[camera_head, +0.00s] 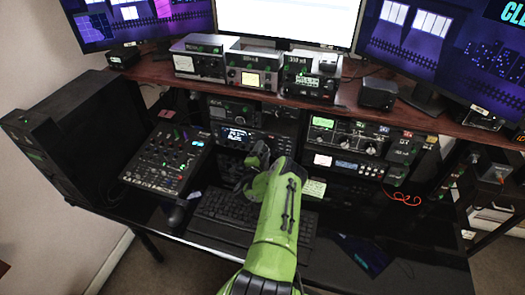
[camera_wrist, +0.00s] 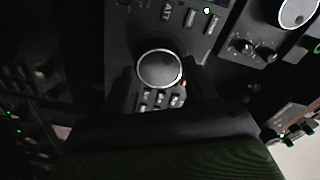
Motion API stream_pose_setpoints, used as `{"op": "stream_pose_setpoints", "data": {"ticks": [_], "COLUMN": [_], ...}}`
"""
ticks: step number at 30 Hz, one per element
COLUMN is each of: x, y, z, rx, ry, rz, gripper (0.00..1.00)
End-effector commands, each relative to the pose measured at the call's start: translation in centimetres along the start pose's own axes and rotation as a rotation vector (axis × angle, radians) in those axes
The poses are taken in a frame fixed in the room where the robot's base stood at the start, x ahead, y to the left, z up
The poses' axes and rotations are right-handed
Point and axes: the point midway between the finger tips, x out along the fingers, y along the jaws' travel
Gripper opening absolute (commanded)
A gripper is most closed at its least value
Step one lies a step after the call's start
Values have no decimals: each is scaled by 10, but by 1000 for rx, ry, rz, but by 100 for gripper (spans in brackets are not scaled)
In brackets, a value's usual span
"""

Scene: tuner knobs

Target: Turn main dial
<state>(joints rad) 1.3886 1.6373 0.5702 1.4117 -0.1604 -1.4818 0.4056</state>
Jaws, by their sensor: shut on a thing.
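The main dial (camera_wrist: 160,68) is a round dark knob with a bright silver rim on a black radio panel, seen in the wrist view. My gripper (camera_wrist: 162,86) has one dark finger at each side of the dial and is shut on it. In the head view my green arm reaches forward over the desk, and my gripper (camera_head: 250,163) is at the front of the middle radio (camera_head: 236,136), which has a lit display. The dial is hidden behind my gripper there.
A keyboard (camera_head: 222,222) lies under my arm. A mixer (camera_head: 165,160) stands to the left and another radio unit (camera_head: 350,137) to the right. A wooden shelf (camera_head: 150,70) carries meters and monitors above. In the wrist view, labelled buttons (camera_wrist: 190,17) and smaller knobs (camera_wrist: 248,47) sit near the dial.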

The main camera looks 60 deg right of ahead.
Motion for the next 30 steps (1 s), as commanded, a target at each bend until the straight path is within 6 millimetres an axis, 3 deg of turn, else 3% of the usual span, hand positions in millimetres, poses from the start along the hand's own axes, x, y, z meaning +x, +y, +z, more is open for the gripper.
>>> {"op": "stream_pose_setpoints", "data": {"ticks": [10, 27, 28, 30], "x": [-1, -2, -2, -2], "y": [0, 2, 2, 1], "z": [2, 2, 3, 2], "rx": [-147, -176, -176, -175], "ry": [-6, -7, -7, -7], "rz": [3, 3, 4, 3], "gripper": [26, 26, 61, 72]}}
